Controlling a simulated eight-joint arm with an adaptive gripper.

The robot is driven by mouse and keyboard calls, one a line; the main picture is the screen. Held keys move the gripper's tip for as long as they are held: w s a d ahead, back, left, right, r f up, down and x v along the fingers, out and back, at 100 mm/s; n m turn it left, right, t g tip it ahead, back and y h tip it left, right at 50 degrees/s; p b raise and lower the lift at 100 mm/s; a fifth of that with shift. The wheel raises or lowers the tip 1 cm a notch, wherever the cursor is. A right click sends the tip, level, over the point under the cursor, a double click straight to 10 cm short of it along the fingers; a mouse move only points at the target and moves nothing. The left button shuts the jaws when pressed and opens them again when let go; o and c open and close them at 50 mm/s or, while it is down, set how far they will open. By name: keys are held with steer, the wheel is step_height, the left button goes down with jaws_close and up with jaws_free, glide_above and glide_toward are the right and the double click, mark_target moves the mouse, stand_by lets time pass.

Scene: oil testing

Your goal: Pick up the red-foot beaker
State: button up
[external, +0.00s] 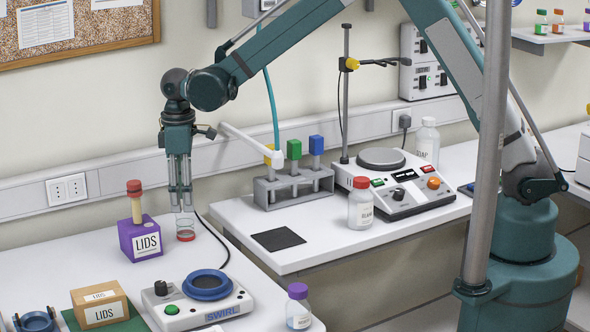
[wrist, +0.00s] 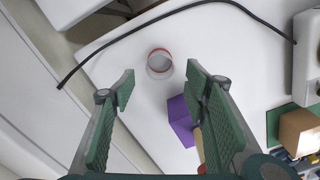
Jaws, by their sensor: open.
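The red-foot beaker (external: 185,229) is a small clear glass with a red ring at its base. It stands upright on the white left bench, near the back. In the wrist view the beaker (wrist: 160,63) lies ahead of the fingertips, roughly centred between them. My gripper (external: 181,205) points down from above with its fingertips at about the beaker's rim in the external view. In the wrist view my gripper (wrist: 158,78) has its two green-padded fingers spread apart with nothing between them. I cannot tell whether the fingertips reach past the rim.
A purple LIDS box (external: 140,240) with a red-topped post stands just left of the beaker. A black cable (external: 222,245) curves behind it to the right. The swirl device (external: 197,300), a cardboard box (external: 100,303) and a purple-capped bottle (external: 299,308) stand nearer the front.

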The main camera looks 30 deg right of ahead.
mark_target(185, 220)
steer(key=shift+f, duration=1.05)
steer(key=shift+f, duration=2.6)
steer(key=c, duration=1)
